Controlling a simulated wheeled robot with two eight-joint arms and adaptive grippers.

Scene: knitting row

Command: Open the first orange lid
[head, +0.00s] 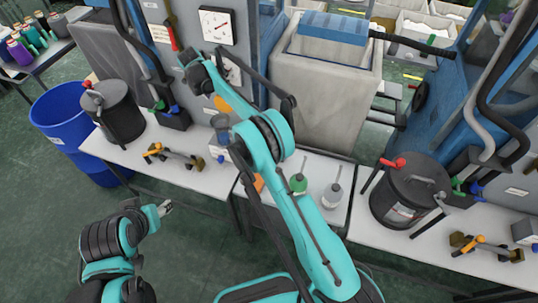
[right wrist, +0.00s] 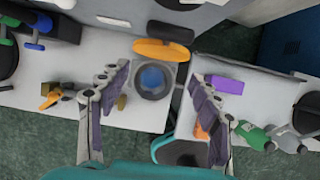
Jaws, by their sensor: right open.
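In the right wrist view an orange lid (right wrist: 162,50) appears tipped up at the wall side of a grey housing with a dark round opening. Something blue and round (right wrist: 152,80) shows inside the opening. A black piece (right wrist: 170,31) sits just behind the lid. My right gripper (right wrist: 160,73) is open, with one finger on either side of the opening and nothing between them. I cannot tell if either finger touches the housing. In the head view my right arm partly hides this place. My left gripper (head: 165,208) is in front of the tables; its jaw state is unclear.
A yellow-and-black tool (head: 172,155) lies left. Black pots (head: 112,112) and (head: 405,190) stand on the tables. A blue bin (head: 60,115) stands at left.

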